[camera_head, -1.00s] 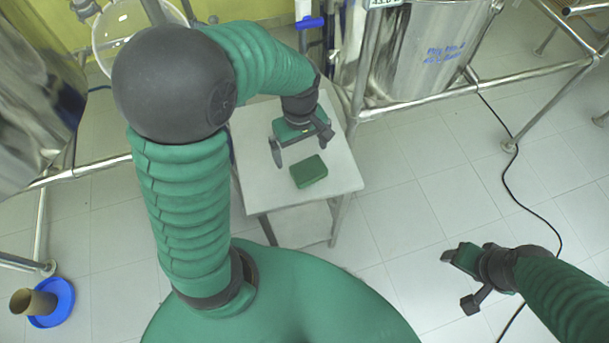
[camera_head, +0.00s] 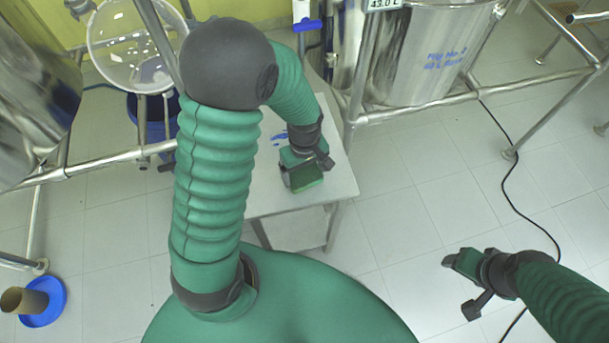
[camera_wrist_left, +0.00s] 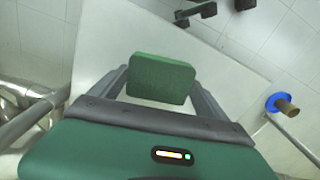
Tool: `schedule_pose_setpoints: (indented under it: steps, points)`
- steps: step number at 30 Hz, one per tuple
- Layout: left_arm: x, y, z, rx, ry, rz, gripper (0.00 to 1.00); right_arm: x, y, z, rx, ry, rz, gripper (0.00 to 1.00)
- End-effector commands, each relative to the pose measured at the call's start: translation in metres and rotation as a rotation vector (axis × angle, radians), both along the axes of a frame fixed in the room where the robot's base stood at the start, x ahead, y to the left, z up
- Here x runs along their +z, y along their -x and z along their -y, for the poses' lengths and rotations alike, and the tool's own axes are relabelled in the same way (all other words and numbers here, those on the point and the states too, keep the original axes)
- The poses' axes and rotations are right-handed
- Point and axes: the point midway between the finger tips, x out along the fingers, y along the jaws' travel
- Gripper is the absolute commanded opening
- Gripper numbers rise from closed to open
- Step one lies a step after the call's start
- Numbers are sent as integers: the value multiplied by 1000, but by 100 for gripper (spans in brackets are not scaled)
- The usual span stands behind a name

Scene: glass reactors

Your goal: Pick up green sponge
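The green sponge (camera_head: 307,180) lies on the small white table below the end of my left arm. In the left wrist view the sponge (camera_wrist_left: 161,78) sits between the two fingers, with a narrow gap at its lower edge on each side. My left gripper (camera_head: 307,172) is around the sponge and appears open; contact at the fingertips is hard to tell. My right gripper (camera_head: 460,288) is open and empty, over the floor to the right.
The white table (camera_head: 335,185) is otherwise mostly clear, with blue marks at its upper left. A steel vessel (camera_head: 415,60) on a pipe frame stands behind it. A blue dish (camera_head: 45,303) with a brown cylinder (camera_head: 22,300) is on the floor at left. A black cable (camera_head: 508,190) runs at right.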

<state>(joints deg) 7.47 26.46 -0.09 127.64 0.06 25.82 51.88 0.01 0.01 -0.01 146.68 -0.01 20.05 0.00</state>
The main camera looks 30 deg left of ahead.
Motion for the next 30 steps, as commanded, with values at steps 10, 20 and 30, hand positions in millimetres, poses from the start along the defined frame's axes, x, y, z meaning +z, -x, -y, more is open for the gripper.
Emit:
schedule_pose_setpoints:
  steps: [10,20,30]
  points:
    - [-1,-1,-1,1,-1,-1,48,0,0,0,0,0,0,63]
    - [14,-1,0,1,0,1,48,2,0,0,0,0,0,63]
    - [39,35,-13,5,0,0,48,2,0,0,0,0,0,63]
